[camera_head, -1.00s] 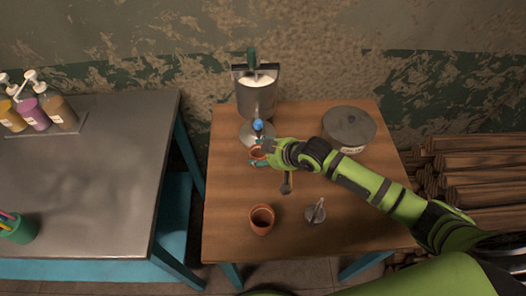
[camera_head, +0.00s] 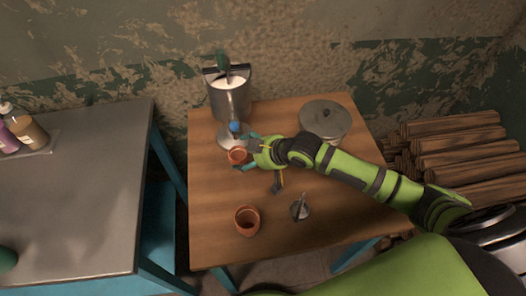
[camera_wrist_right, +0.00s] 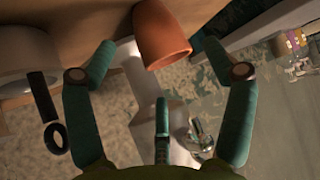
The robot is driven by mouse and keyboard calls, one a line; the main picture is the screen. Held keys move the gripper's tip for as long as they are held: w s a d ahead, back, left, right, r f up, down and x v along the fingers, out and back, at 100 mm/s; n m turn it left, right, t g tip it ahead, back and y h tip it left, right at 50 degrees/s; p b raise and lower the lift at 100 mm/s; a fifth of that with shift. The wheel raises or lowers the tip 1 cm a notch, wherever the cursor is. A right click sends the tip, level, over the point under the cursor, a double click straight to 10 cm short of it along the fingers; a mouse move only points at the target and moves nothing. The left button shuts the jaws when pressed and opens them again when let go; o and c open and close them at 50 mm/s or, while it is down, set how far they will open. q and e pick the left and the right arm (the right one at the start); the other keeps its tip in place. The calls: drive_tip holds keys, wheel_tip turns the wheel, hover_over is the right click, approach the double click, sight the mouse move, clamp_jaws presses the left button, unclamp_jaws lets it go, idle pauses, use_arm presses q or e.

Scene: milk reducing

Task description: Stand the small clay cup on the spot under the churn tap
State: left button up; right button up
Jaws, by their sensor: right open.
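The metal churn (camera_head: 231,102) holds white milk. My right gripper (camera_head: 246,152) is open, its teal fingers spread on either side of the cup. In the right wrist view the cup (camera_wrist_right: 162,36) appears between and beyond the spread fingers (camera_wrist_right: 160,85), with gaps on both sides.
A larger clay cup (camera_head: 247,221) and a small grey metal object with a handle (camera_head: 300,208) stand at the table's front. A round lidded pot (camera_head: 325,121) is at the back right. Stacked logs (camera_head: 460,150) lie right of the table (camera_head: 205,190); a grey counter (camera_head: 75,190) is left.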

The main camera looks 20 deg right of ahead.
drive_tip(key=v, duration=0.8)
drive_tip(key=shift+s+r+b, duration=0.2)
drive_tip(key=shift+b, duration=0.1)
